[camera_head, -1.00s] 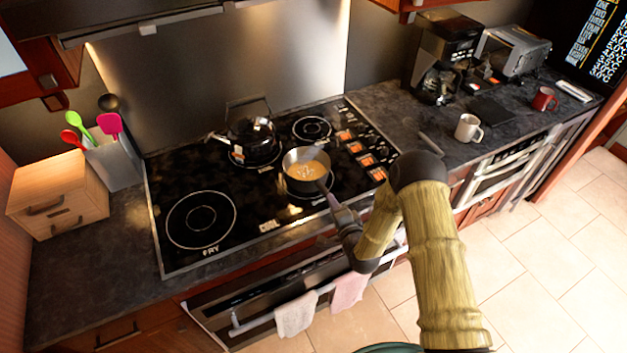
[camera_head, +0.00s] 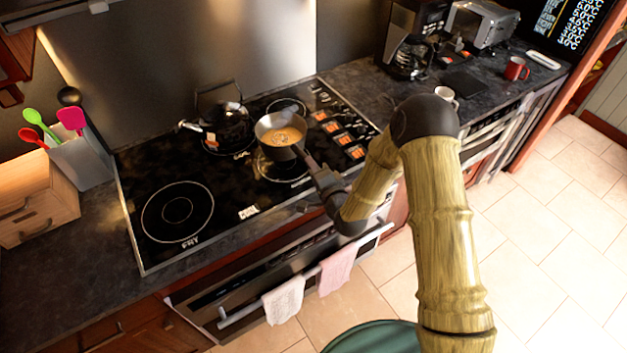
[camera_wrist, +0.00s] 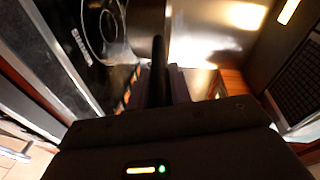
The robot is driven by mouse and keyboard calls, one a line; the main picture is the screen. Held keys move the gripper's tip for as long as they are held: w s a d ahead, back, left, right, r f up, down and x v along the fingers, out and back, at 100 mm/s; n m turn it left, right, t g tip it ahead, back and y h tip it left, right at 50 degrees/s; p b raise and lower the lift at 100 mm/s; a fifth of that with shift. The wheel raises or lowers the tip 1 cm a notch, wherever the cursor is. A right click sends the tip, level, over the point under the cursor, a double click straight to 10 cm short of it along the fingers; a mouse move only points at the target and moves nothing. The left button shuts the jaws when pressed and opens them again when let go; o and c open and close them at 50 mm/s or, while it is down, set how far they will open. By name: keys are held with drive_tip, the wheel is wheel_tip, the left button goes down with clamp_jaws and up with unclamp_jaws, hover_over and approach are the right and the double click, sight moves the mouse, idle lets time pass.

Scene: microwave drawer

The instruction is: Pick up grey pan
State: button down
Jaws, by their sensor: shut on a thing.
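The grey pan (camera_head: 276,119) holds an orange-yellow liquid and is near the middle of the head view. It appears raised a little above the burner at the front right of the hob, whose ring shows below it. It looks roughly level. My gripper (camera_head: 311,165) is shut on the pan's dark handle, on the near right side of the pan. In the wrist view the dark handle (camera_wrist: 158,62) stands up between the fingers.
A dark kettle (camera_head: 224,126) stands just left of the pan on the black hob (camera_head: 228,180). The large front left burner is bare. A utensil holder (camera_head: 82,160) and wooden box (camera_head: 35,200) stand left. A white mug (camera_head: 446,95) and coffee maker (camera_head: 408,45) are right.

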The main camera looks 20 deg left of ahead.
drive_tip(key=shift+r, duration=1.45)
drive_tip(key=shift+w, duration=0.1)
idle(0.9)
